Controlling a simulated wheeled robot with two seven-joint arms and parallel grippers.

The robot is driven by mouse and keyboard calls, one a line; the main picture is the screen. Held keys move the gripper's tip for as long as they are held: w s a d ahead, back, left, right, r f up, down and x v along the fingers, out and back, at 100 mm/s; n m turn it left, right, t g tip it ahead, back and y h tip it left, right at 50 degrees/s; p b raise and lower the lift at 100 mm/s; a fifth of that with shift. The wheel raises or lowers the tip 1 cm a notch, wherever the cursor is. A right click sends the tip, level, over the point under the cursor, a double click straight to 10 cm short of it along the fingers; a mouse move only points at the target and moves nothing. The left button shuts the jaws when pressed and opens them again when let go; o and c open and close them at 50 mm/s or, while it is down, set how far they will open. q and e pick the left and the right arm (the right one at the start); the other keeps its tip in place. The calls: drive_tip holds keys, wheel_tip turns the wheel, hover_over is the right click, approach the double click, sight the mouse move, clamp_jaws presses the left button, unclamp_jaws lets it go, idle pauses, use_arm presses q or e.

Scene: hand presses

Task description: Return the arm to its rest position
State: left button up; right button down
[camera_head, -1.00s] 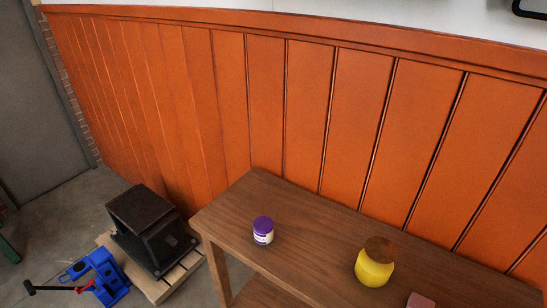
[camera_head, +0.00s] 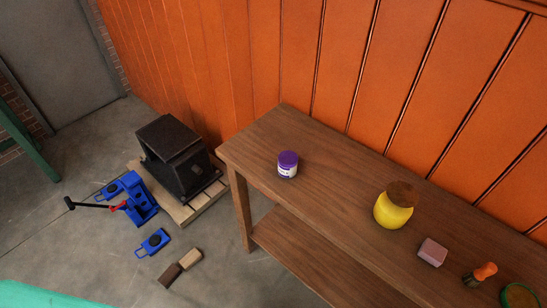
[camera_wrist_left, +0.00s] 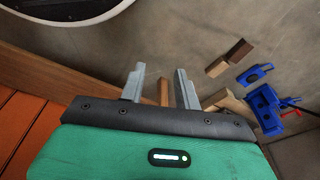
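My left gripper (camera_wrist_left: 160,84) shows in the left wrist view with its two grey fingers apart and nothing held between them. A narrow brown wooden piece shows in the background between the fingers. The gripper points down towards the grey floor, beside the wooden table (camera_wrist_left: 40,75). The fingers of my left gripper do not show in the head view. My right gripper is in neither view.
The table (camera_head: 300,185) holds a purple-lidded jar (camera_head: 287,166), yellow jar (camera_head: 392,212), pink block (camera_head: 432,252) and orange-handled brush (camera_head: 484,272). A blue press (camera_head: 138,200), black machine (camera_head: 180,160) on a pallet, blue part (camera_head: 153,242) and blocks (camera_head: 180,269) are on the floor.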

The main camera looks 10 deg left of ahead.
use_arm(q)
drive_tip(key=s+a+f+g, duration=0.1)
drive_tip(key=s+a+f, duration=0.2)
drive_tip(key=s+f, duration=1.2)
drive_tip(key=shift+s+f, duration=0.3)
drive_tip(key=shift+s, duration=0.85)
